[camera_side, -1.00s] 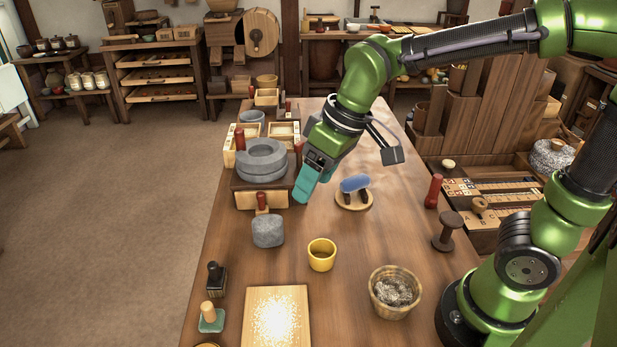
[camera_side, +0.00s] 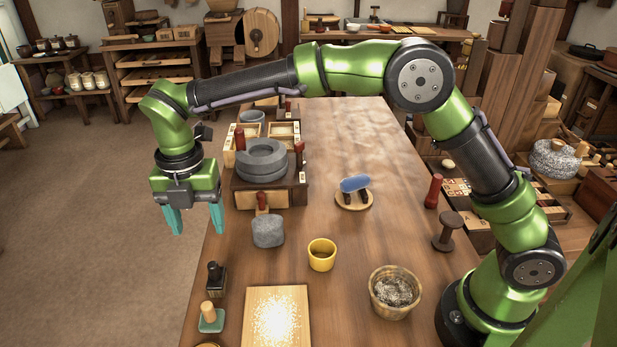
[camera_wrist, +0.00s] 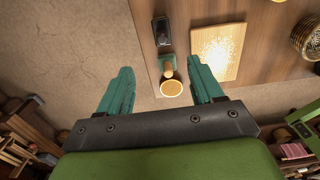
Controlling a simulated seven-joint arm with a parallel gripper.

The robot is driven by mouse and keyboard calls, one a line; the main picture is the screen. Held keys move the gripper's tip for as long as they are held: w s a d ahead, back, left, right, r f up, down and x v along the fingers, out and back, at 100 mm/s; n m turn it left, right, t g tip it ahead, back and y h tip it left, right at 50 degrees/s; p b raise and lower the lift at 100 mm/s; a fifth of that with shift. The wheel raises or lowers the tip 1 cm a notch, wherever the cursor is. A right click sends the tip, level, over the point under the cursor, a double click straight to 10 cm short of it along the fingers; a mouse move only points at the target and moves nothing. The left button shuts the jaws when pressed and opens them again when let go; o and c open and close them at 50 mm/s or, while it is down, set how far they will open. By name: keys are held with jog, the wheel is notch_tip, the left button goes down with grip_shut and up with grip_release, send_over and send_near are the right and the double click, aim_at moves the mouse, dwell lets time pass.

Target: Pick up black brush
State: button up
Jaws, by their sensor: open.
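The black brush (camera_side: 215,280) stands upright near the table's left edge in the side view, with a dark knobbed handle on a block-like base. It also shows near the top middle of the wrist view (camera_wrist: 161,35). My gripper (camera_side: 195,222) is open and empty, with its teal fingers pointing down. It hangs above and to the left of the brush, apart from it, around the table's left edge. In the wrist view my gripper (camera_wrist: 158,68) has its fingers wide apart, and the brush lies beyond the fingertips.
A green-based brush with a wooden handle (camera_side: 211,318) stands just in front of the black brush. A wooden board (camera_side: 256,325) with pale grains lies to the right. A grey stone block (camera_side: 268,231), a yellow cup (camera_side: 321,254) and a stone quern (camera_side: 262,160) stand nearby.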

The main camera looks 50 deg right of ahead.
send_near(216, 277)
jog(key=f, duration=0.3)
jog(key=w+f, duration=0.1)
jog(key=f, duration=0.1)
jog(key=shift+f, duration=0.25)
jog(key=shift+d+f, duration=0.15)
jog(key=shift+f, duration=2.85)
jog(key=shift+c, duration=0.3)
jog(key=c, duration=1)
jog(key=shift+r, duration=0.1)
